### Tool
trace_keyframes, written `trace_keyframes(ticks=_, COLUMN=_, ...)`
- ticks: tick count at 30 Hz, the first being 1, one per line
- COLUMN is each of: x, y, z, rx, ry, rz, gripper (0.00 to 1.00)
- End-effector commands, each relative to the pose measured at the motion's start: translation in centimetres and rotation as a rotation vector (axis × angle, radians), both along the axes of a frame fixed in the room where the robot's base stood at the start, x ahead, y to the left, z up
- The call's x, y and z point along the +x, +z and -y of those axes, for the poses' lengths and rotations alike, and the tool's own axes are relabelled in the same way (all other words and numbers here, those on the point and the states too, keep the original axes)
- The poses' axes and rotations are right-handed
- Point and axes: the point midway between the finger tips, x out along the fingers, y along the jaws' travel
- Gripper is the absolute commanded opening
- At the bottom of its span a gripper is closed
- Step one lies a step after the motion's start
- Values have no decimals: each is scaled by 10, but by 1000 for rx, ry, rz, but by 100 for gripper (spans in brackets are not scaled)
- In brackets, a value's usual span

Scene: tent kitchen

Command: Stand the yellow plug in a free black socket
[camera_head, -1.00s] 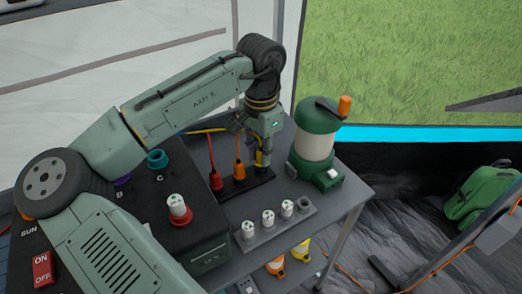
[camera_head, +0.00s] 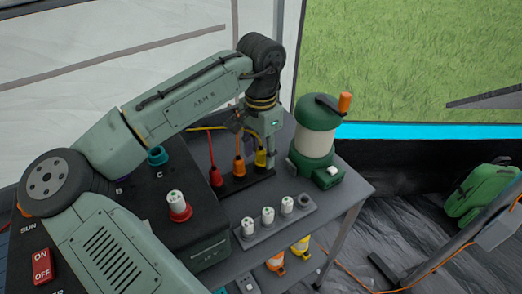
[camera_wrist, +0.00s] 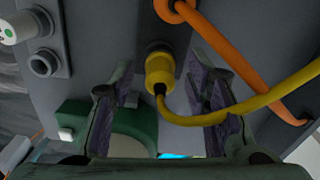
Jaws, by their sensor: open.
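The yellow plug (camera_head: 260,158) stands upright at the right end of a black socket strip (camera_head: 232,186), beside an orange plug (camera_head: 239,170) and a red plug (camera_head: 216,176). I cannot tell how deep it sits. In the wrist view the yellow plug (camera_wrist: 159,72) lies between my fingers, with its yellow cable curving right. My gripper (camera_wrist: 158,92) is open, with a visible gap on both sides of the plug. In the head view my gripper (camera_head: 258,140) is over the plug, one finger just right of it. No empty socket is clear on the black strip.
A grey strip (camera_head: 258,238) in front holds several white plugs and one empty grey socket (camera_head: 304,203). A green lantern (camera_head: 315,140) stands close on the right. The black power box (camera_head: 205,235) at left bears a white plug in a red ring (camera_head: 179,213).

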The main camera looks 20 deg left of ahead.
Motion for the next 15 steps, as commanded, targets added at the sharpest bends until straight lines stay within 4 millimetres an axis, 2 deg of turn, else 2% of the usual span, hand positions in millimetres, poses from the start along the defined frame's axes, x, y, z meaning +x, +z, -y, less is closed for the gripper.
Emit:
trace_keyframes(ticks=5, x=1, y=16, z=0, rx=0, ry=0, rz=2, gripper=43)
trace_keyframes(ticks=15, x=1, y=87, z=0, rx=-1, ry=-1, rz=3, gripper=43)
